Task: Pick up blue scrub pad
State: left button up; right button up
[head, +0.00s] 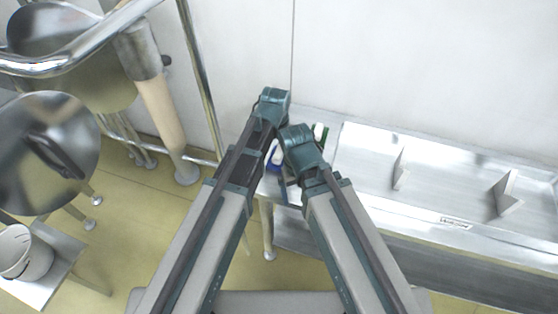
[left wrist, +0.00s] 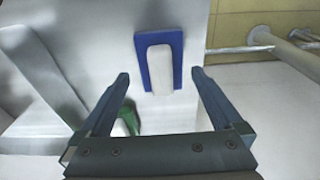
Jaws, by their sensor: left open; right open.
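The blue scrub pad (left wrist: 142,62), with a white handle on top, lies flat on the steel surface in the left wrist view. In the head view the blue scrub pad (head: 274,158) shows partly between my two arms. My left gripper (left wrist: 160,77) is open and empty. In the left wrist view its fingertips appear on either side of the pad's near part, apart from it; the height gap is hard to judge. My right gripper (head: 288,184) is open near the counter's front edge, just below the pad in the head view, and partly hidden by its arm.
A green pad (left wrist: 129,117) with a white handle lies near the left finger in the left wrist view. Right of it in the head view is a steel sink counter (head: 430,215) with upright dividers. A wall stands behind; a steel rail post (head: 203,80) stands left.

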aim_at(279, 152)
pick_arm(q)
jog(key=f+b, duration=0.1)
jog(key=f, duration=0.1)
jog(key=f+b, duration=0.1)
jog(key=shift+w+f+b, duration=0.3)
jog(key=shift+f+b, duration=0.05)
pick_arm(e)
notch_tip(279, 152, down, 4)
jog(key=shift+r, duration=0.2)
pick_arm(q)
jog(key=shift+r, duration=0.1)
pick_arm(e)
jog(key=shift+r, duration=0.1)
pick_arm(q)
jog(key=c, duration=1.3)
jog(key=shift+r, duration=0.1)
pick_arm(e)
jog(key=shift+r, duration=0.1)
